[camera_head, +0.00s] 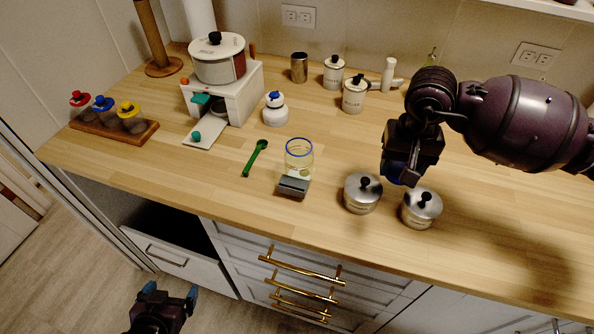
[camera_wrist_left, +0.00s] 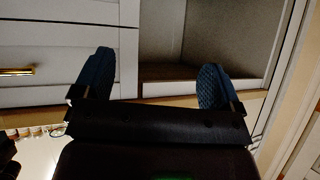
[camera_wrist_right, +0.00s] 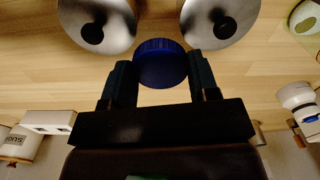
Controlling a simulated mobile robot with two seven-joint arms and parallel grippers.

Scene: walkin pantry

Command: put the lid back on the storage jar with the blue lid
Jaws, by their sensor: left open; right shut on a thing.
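The open glass storage jar (camera_head: 299,160) with a blue rim stands upright on the wooden counter, left of my right arm in the head view. Part of a clear jar with a greenish inside (camera_wrist_right: 304,20) shows at the top right of the right wrist view. My right gripper (camera_head: 402,175) is shut on the round blue lid (camera_wrist_right: 160,62) and holds it above the counter, behind two metal canisters and right of the glass jar. My left gripper (camera_head: 171,290) is open and empty, low in front of the cabinets; its fingers show apart in the left wrist view (camera_wrist_left: 155,75).
Two metal canisters (camera_head: 362,194) (camera_head: 421,209) stand near the front edge. A dark grey block (camera_head: 293,187) and a green spoon (camera_head: 256,158) lie by the jar. A rack (camera_head: 92,127) of colour-lidded jars is at left. More canisters (camera_head: 354,95) stand behind. Counter right is clear.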

